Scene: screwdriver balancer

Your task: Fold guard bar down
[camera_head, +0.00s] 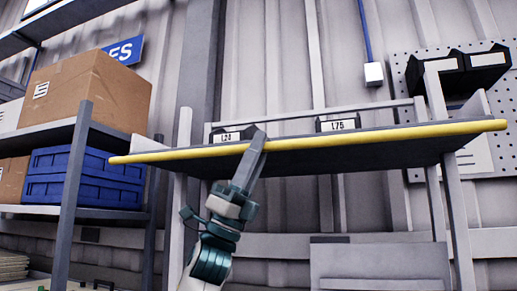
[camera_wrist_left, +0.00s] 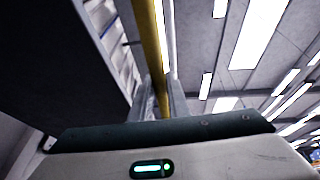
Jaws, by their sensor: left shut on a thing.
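The yellow guard bar (camera_head: 385,136) runs along the front edge of the grey shelf board (camera_head: 350,156), which I see from below. My left gripper (camera_head: 254,143) reaches up from below and is shut on the bar, left of its middle. In the left wrist view the yellow bar (camera_wrist_left: 150,45) passes between the two fingers (camera_wrist_left: 162,98). The bar lies close along the board's edge; any hinge is not visible. My right gripper is not in view.
Labels reading L24 (camera_head: 232,135) and L75 (camera_head: 338,124) stand behind the bar. A left rack holds a cardboard box (camera_head: 90,92) and blue crate (camera_head: 85,178). Black bins (camera_head: 457,72) hang on a pegboard at right. Uprights (camera_head: 455,195) flank the shelf.

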